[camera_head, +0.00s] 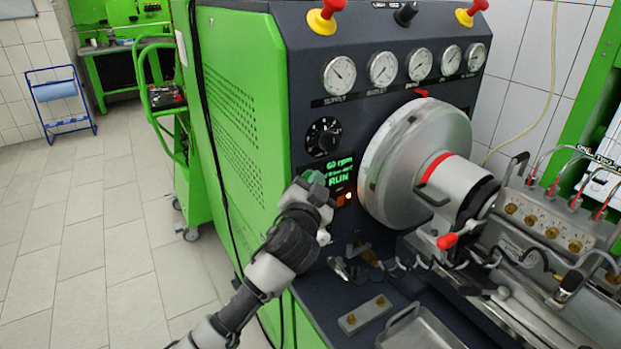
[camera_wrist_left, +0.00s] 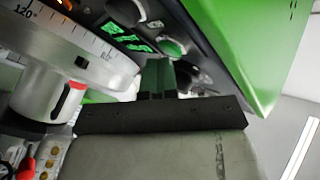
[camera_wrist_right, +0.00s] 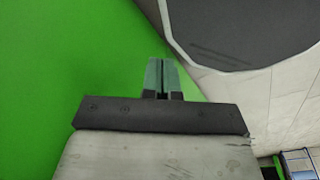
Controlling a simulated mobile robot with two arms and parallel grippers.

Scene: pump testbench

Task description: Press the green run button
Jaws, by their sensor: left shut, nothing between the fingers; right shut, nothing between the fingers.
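The green run button (camera_wrist_left: 172,47) shows in the left wrist view as a round green cap on the dark panel, just beyond my left fingertips. In the head view a bit of green (camera_head: 313,177) shows at the tip of my left gripper, which hides most of that spot. My left gripper (camera_head: 322,186) is in front of the panel, left of the green display (camera_head: 341,170) reading RUN. Its fingers (camera_wrist_left: 157,65) are shut and empty; I cannot tell whether they touch the button. My right gripper (camera_wrist_right: 161,66) is shut and empty, before a green surface, and is not in the head view.
A black dial (camera_head: 323,137) sits above the display, and an orange light (camera_head: 348,196) below it. A large silver drum (camera_head: 397,170) is close on the right. Gauges (camera_head: 340,75) and red knobs (camera_head: 323,18) line the top. A metal tray (camera_head: 425,325) lies below.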

